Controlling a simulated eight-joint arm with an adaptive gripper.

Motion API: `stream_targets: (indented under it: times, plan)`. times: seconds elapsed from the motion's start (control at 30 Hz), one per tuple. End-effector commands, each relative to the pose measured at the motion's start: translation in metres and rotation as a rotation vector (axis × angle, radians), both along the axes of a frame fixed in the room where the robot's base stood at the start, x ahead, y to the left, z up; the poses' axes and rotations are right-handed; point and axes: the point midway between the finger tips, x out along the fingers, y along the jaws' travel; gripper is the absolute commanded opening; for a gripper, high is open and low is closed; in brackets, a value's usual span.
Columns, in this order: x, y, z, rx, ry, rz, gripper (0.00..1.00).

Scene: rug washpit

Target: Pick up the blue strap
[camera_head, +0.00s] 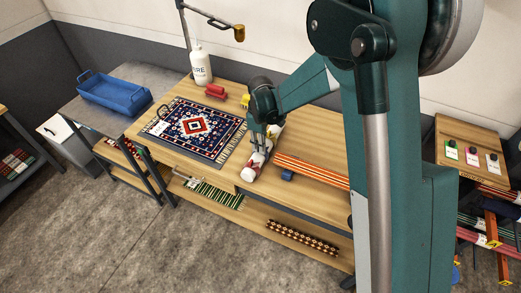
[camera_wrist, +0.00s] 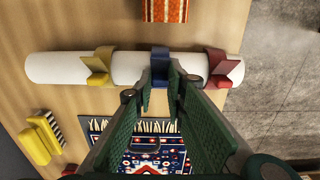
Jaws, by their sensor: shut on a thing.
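The blue strap (camera_wrist: 160,61) is a short dark-blue band around the middle of a white roll (camera_wrist: 130,68), between a yellow strap (camera_wrist: 102,68) and a red strap (camera_wrist: 219,68). My gripper (camera_wrist: 163,83) has its two green fingers on either side of the blue strap's near end and is shut on it. In the head view my gripper (camera_head: 263,147) points down over the white roll (camera_head: 254,164) on the wooden table. The gripper hides the blue strap there.
A patterned rug (camera_head: 190,127) lies left of the roll and an orange striped piece (camera_head: 312,170) lies right of it. A white bottle (camera_head: 200,68), red pieces (camera_head: 215,91) and a yellow brush (camera_wrist: 40,137) are nearby. A blue tray (camera_head: 115,92) stands further left.

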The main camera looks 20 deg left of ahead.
Motion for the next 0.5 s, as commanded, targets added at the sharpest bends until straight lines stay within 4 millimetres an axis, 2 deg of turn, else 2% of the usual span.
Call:
stream_targets:
  times: [0.27, 0.5]
  plan:
    - [0.0, 0.0, 0.002, 0.0, 0.0, 0.0, 0.06]
    - [0.0, 0.0, 0.015, 0.0, 0.0, 0.0, 0.06]
